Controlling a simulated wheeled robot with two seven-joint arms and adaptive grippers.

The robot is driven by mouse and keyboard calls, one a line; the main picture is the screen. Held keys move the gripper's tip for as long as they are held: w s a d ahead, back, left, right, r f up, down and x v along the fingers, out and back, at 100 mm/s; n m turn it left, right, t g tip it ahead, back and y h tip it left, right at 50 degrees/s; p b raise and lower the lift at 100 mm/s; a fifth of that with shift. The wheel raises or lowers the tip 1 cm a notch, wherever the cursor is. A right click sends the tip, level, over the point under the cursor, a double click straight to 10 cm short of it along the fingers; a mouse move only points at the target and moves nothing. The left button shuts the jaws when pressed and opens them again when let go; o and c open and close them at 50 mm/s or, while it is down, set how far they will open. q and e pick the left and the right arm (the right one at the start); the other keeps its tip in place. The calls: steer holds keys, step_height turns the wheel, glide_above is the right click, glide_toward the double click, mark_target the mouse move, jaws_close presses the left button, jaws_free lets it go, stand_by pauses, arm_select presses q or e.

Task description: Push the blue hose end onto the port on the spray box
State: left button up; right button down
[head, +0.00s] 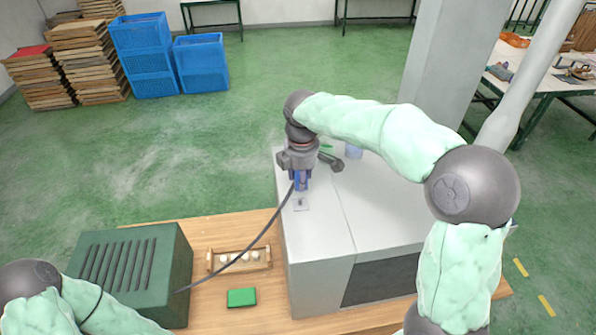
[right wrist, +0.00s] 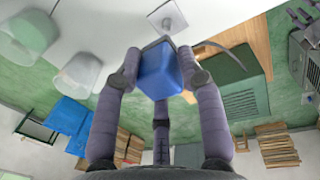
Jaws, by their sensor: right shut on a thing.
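The blue hose end (head: 301,181) is held between the fingers of my right gripper (head: 301,176), which points down over the top of the grey spray box (head: 318,235). The port (head: 301,203) shows as a small plate with a dark spot on the box top, just in front of the hose end. In the right wrist view the blue hose end (right wrist: 160,70) sits between the fingers, and the port plate (right wrist: 167,17) lies beyond it, apart from it. The dark hose (head: 250,245) runs down to the green vented box (head: 185,255). My left gripper is out of view.
A wooden rack with pale round things (head: 240,259) and a green block (head: 241,297) lie on the wooden table (head: 215,310) left of the spray box. A translucent cup (head: 354,152) stands on the box behind my right arm. The front of the box top is clear.

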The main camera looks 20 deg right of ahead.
mark_target(300, 199)
steer(key=shift+w+f+b, duration=0.2)
steer(key=shift+f+b, duration=0.6)
steer(key=shift+f, duration=0.4)
steer(key=shift+f+b, duration=0.6)
steer(key=shift+f, duration=0.7)
steer(key=shift+s+f+b, duration=0.15)
steer(key=shift+f+b, duration=0.6)
steer(key=shift+f, duration=0.45)
steer(key=shift+c, duration=1)
jaws_free()
steer(key=shift+r, duration=0.1)
steer(key=shift+r+p, duration=2.5)
steer(key=shift+r, duration=0.45)
